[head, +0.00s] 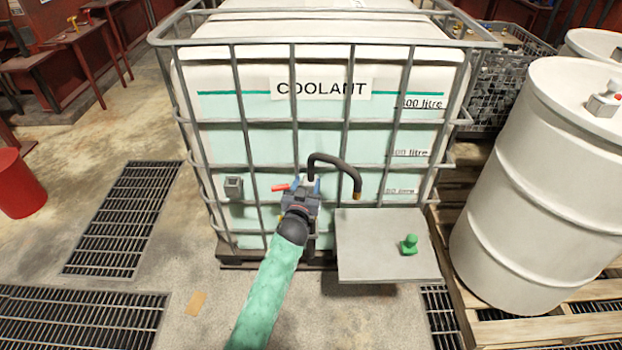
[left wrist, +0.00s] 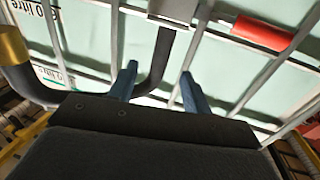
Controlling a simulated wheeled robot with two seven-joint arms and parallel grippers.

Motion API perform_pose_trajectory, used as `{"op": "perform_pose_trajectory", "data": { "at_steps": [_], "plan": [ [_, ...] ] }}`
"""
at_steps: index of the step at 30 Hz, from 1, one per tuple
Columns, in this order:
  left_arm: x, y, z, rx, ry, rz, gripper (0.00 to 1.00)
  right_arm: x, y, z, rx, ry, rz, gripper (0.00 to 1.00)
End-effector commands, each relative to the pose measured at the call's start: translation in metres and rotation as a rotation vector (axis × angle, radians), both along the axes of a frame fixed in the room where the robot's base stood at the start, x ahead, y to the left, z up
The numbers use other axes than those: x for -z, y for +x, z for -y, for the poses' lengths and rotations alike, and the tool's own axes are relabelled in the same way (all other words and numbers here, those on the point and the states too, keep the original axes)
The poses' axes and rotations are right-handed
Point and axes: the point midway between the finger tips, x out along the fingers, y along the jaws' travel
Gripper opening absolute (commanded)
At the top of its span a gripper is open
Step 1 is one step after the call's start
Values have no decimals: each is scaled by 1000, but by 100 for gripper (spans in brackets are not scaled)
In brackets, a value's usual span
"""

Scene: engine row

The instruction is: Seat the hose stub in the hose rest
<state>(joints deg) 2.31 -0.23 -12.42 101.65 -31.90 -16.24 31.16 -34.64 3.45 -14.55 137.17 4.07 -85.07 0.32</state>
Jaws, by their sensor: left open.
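The hose stub (head: 335,160) is a black bent hose with a brass end. It arches up from the valve area and its brass end hangs to the right, in front of the coolant tank (head: 262,150). My left gripper (head: 314,184) is at the lower left end of the stub. In the left wrist view its blue fingers (left wrist: 159,72) are open, with part of the black hose (left wrist: 160,58) showing between and beyond them; contact cannot be told. A small grey bracket (head: 233,186) on the cage at left may be the hose rest. My right gripper is not in view.
A red handle (head: 281,187) sticks out left of my gripper. The metal cage bars (head: 292,130) surround the tank. A grey shelf (head: 375,262) at right holds a green knobbed piece (head: 409,244). A white drum (head: 530,190) stands at the right.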

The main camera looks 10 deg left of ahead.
Motion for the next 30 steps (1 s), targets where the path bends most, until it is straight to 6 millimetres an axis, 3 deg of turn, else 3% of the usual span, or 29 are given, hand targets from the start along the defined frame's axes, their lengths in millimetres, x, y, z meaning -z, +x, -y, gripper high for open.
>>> {"op": "perform_pose_trajectory", "data": {
  "at_steps": [18, 29, 30],
  "plan": [
    [3, 65, 4, -1, 0, -2, 49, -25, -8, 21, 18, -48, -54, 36],
    [4, 74, 4, -1, 1, -2, 49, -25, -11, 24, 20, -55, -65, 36],
    [4, 74, 4, -1, 1, -2, 45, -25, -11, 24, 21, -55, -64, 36]
  ]
}}
